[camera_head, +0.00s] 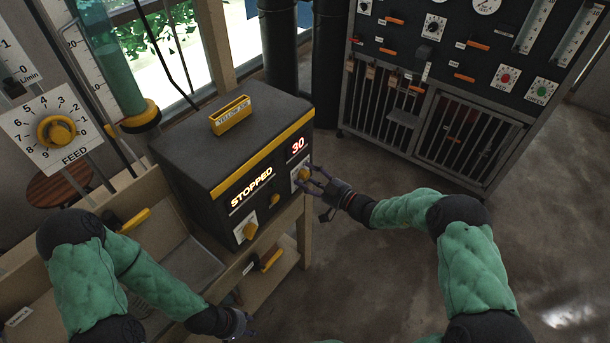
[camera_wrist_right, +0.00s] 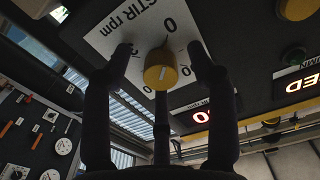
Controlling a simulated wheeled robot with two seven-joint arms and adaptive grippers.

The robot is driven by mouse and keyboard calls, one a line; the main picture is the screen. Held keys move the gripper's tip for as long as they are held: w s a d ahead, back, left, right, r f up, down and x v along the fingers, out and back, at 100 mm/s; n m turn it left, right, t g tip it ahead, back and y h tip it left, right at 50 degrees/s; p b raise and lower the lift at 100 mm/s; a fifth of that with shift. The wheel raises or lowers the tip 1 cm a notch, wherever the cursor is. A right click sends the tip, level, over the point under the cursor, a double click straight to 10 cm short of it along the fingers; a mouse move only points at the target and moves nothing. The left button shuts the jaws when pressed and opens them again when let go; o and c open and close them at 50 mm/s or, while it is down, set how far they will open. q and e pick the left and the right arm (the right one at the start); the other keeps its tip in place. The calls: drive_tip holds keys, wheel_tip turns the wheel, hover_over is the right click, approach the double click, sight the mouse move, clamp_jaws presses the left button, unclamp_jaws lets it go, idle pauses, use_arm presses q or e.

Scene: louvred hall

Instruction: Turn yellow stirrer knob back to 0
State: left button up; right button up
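The yellow stirrer knob (camera_head: 304,173) is on the right of the black control box's front, under a red display reading 30. In the right wrist view the knob (camera_wrist_right: 160,70) has a pale pointer line and sits on a white plate marked "STIR rpm". My right gripper (camera_head: 312,179) is at this knob; in the right wrist view its fingers (camera_wrist_right: 163,62) stand on either side of it, with visible gaps. My left gripper (camera_head: 240,326) is low in the head view, away from the knob, and its fingers are mostly hidden.
The control box (camera_head: 245,125) also shows "STOPPED" and has another yellow knob (camera_head: 251,231) at lower left. A yellow tray (camera_head: 231,115) sits on top. A FEED dial (camera_head: 57,132) is at far left. A dark panel cabinet (camera_head: 440,110) stands behind; the floor at right is clear.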

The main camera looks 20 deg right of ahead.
drive_tip(key=v, duration=0.7)
idle(0.4)
drive_tip(key=v, duration=1.2)
idle(1.2)
